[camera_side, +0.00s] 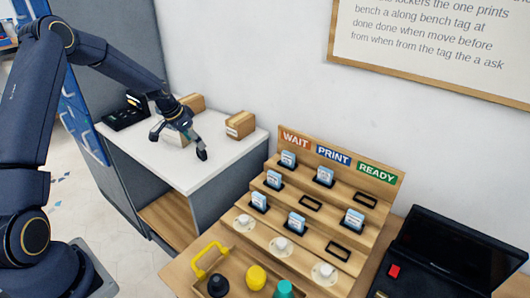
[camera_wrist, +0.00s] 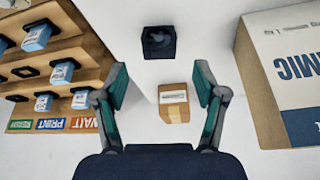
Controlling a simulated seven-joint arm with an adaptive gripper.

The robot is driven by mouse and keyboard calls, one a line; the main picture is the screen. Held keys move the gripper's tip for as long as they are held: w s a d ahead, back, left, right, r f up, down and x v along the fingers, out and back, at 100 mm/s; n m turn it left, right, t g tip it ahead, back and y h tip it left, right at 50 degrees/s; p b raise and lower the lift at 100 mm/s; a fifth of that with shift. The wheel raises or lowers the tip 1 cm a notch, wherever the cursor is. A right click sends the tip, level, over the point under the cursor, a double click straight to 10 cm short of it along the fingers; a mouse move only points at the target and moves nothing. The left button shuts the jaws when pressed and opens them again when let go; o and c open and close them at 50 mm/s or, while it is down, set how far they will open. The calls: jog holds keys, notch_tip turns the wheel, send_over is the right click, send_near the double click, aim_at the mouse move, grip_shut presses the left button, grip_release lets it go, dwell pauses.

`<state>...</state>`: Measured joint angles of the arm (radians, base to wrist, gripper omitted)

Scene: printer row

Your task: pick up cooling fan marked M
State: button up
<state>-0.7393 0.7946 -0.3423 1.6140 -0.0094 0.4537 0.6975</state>
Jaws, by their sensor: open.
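A dark square block that looks like the cooling fan (camera_wrist: 159,42) lies on the white surface in the wrist view. It shows a round form on its face, but I cannot read any mark. My gripper (camera_wrist: 162,82) is open above the white surface, its fingers spread and empty. The fan appears beyond the fingertips, near the upper middle of the picture. In the side view my gripper (camera_side: 179,145) hangs over the white cabinet top (camera_side: 215,160). I cannot make out the fan there; the gripper may hide it.
A small cardboard box (camera_wrist: 173,103) shows between my fingers in the wrist view. A large labelled box (camera_wrist: 275,75) stands close on the right. A stepped wooden rack (camera_side: 310,205) with several cartridges stands beside the cabinet. A black device (camera_side: 125,112) sits at the cabinet's left.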

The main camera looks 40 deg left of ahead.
aim_at(202, 154)
jog(key=x, duration=0.5)
jog(key=shift+s+f, duration=0.1)
jog(key=c, duration=1)
